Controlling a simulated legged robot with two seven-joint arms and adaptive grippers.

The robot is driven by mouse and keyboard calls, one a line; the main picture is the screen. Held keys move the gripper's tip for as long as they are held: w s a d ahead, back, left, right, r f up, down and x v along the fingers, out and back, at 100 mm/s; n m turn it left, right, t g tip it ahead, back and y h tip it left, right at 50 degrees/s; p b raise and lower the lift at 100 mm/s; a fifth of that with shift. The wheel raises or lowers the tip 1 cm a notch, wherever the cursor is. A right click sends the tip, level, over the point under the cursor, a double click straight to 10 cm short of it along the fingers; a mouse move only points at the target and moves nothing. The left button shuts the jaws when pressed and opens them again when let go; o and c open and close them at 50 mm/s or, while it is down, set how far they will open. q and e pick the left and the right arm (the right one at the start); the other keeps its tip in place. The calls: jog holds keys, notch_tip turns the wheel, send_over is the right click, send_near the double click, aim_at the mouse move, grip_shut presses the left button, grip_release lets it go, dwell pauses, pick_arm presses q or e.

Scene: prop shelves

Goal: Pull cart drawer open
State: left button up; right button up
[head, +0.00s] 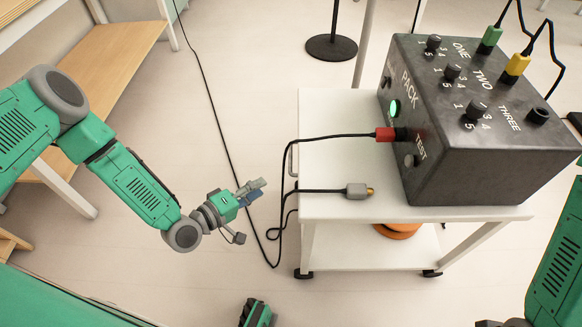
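The white cart (335,207) stands right of the middle, on casters. A pale bar handle (291,160) shows at its left side; no open gap of a drawer shows there. My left gripper (251,211) is open and empty, its fingers spread, left of the cart and apart from the handle, nearer the bottom of the picture. My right arm comes in at the lower right; only a dark piece at its end (505,323) shows at the bottom edge, and its fingers cannot be made out.
A dark control box (478,165) with knobs and plugs covers much of the cart top. A red-plugged cable and a loose grey plug (356,190) trail over the cart's left edge near the handle. An orange object (397,231) sits on the lower shelf. A wooden bench (112,65) stands left.

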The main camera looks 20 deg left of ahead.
aim_at(291, 156)
pick_arm(q)
jog(key=shift+n+t, duration=0.3)
jog(key=shift+t, duration=0.1)
jog(key=shift+w+a+b+x, duration=0.25)
jog(key=shift+b+x, duration=0.45)
jog(key=shift+x, duration=1.7)
jog(key=shift+w+a+b+x, duration=0.1)
jog(key=shift+a+b+x, duration=0.45)
jog(key=shift+x, duration=1.85)
jog(key=shift+w+a+b+x, duration=0.15)
jog(key=shift+b+x, duration=0.7)
jog(key=shift+x, duration=1.55)
pick_arm(e)
jog(key=shift+w+d+f, duration=0.1)
jog(key=shift+w+f, duration=0.1)
jog(key=shift+f, duration=0.95)
jog(key=shift+w+f, duration=0.15)
jog(key=shift+f, duration=0.95)
pick_arm(q)
jog(key=shift+r, duration=0.2)
grip_shut()
